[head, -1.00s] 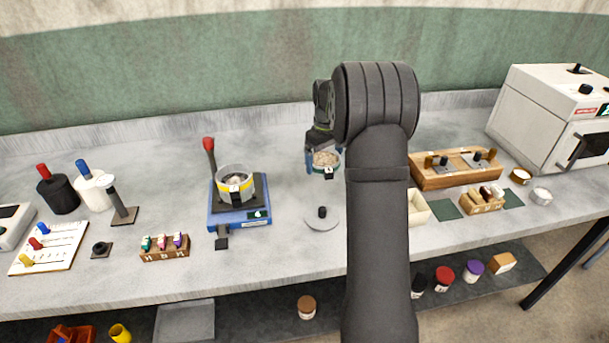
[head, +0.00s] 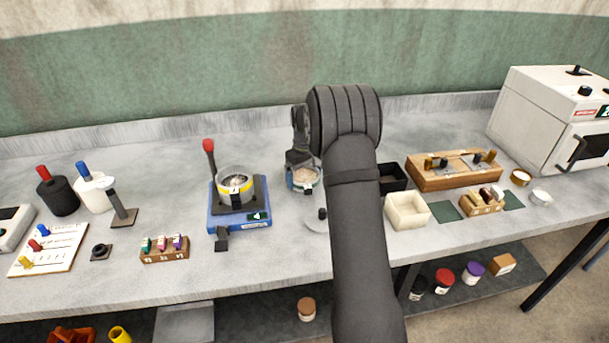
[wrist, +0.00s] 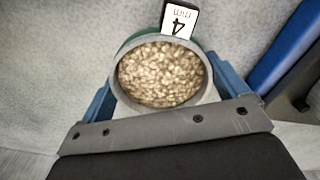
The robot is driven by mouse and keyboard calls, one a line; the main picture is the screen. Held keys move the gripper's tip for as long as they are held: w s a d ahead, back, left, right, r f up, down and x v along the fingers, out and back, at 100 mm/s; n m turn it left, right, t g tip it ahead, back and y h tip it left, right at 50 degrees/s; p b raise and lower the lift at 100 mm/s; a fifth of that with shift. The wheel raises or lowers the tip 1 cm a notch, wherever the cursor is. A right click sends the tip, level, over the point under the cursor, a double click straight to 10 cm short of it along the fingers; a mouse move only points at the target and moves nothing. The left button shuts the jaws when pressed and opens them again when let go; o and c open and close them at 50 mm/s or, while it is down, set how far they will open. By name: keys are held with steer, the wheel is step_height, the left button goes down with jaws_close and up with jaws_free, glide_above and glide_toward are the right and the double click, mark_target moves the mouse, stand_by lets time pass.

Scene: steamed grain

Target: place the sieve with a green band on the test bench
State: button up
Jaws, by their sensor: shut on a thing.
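The sieve with a green band (head: 303,183) is a round cup filled with pale grain. In the wrist view the sieve (wrist: 160,75) carries a tag reading "4 min", and its green band shows along the far rim. My gripper (head: 301,172) is shut on it, with a blue finger on each side; the gripper (wrist: 160,95) fills the lower wrist view. The sieve is at or just above the grey test bench (head: 275,255), right of the blue burner; I cannot tell whether its base touches.
The blue burner (head: 240,217) holds a yellow-banded sieve (head: 235,185) close to the left. A round lid with a black knob (head: 322,214) lies just in front, partly behind my arm. A cream box (head: 407,210) and a black tray (head: 393,178) stand to the right.

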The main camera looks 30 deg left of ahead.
mark_target(304, 181)
steer(key=shift+f, duration=0.1)
steer(key=o, duration=0.8)
step_height(304, 181, up, 12)
